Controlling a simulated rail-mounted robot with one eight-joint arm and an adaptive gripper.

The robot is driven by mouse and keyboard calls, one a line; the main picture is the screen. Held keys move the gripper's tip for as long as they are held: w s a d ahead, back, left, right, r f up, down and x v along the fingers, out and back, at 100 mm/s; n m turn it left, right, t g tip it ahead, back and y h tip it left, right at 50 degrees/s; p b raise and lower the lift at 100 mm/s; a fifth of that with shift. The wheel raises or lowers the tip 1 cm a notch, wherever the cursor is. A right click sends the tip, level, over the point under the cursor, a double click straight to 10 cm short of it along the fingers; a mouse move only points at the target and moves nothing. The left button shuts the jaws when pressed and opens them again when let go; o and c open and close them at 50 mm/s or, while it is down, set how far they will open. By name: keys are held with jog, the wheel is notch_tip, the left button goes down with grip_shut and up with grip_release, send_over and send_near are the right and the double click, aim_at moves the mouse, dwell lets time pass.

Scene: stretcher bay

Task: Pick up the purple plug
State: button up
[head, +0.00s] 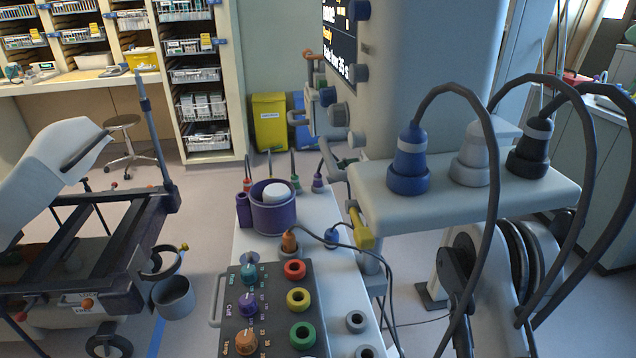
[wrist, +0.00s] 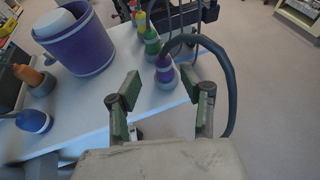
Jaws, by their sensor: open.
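The purple plug (head: 318,182) stands upright in a grey socket at the far right end of the white bench top in the head view. In the wrist view the purple plug (wrist: 165,72) sits just beyond the fingertips, near the bench edge, with a dark cable close by. My gripper (wrist: 160,88) is open and empty, one finger on each side of the line to the plug. The fingers look apart from it; the exact gap cannot be told. I cannot make out the gripper clearly in the head view.
A purple tub (wrist: 84,50) stands to the left. An orange plug (head: 289,241) and a blue plug (head: 332,236) are nearer. Clear floor lies right of the bench.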

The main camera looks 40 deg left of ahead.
aim_at(318, 174)
jog(key=shift+w+b+x, duration=0.1)
jog(key=shift+b+x, duration=0.1)
jog(key=shift+x, duration=1.25)
jog(key=shift+w+b+x, duration=0.15)
jog(key=shift+x, duration=1.3)
jog(key=shift+a, duration=0.15)
jog(key=shift+c, duration=0.5)
grip_shut()
